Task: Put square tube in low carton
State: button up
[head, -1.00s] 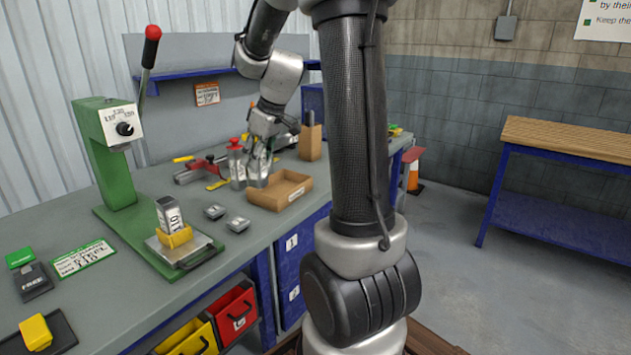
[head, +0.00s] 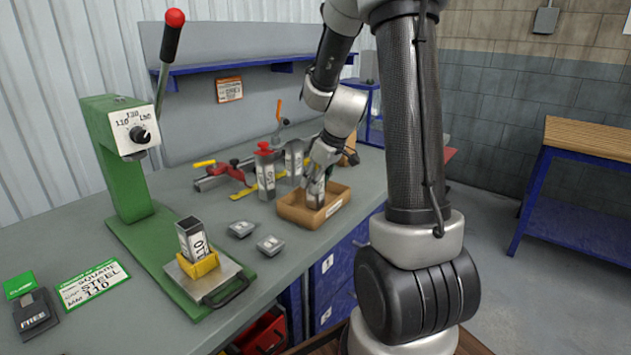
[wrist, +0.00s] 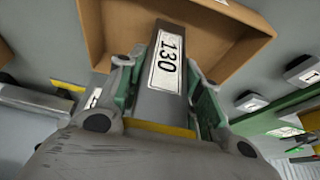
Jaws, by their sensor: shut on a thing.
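My gripper (head: 322,160) is shut on a grey square tube (head: 316,190) and points down at the low carton. In the wrist view the tube (wrist: 164,68) bears a white label reading 130 and sits between the green finger pads of my gripper (wrist: 165,95). The low carton (head: 287,212) is an open brown box on the bench. It also shows in the wrist view (wrist: 235,50). The tube's lower end is within the carton's outline in the head view. Whether it touches the floor I cannot tell.
A tube marked 110 (head: 191,240) stands in a yellow holder on the green press (head: 128,215). A red-topped tube (head: 265,175) and another grey tube (head: 293,160) stand behind the carton. Two small grey blocks (head: 270,245) lie left of it. A red-and-yellow clamp (head: 225,172) lies further back.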

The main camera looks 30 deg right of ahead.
jog(key=o, duration=1.1)
jog(key=shift+f, duration=0.1)
jog(key=v, duration=1.2)
jog(key=s+a+r+m, duration=0.1)
jog(key=s+a, duration=0.1)
jog(key=s, duration=0.5)
jog(key=s+a+r+m+h, duration=0.1)
jog(key=s+a+m, duration=0.1)
jog(key=s, duration=0.5)
jog(key=s+a+r+m, duration=0.1)
jog(key=s+a+r, duration=0.1)
jog(key=s, duration=0.5)
jog(key=shift+s+a+m+h, duration=0.15)
jog(key=shift+a+m+h, duration=0.2)
jog(key=shift+a, duration=0.5)
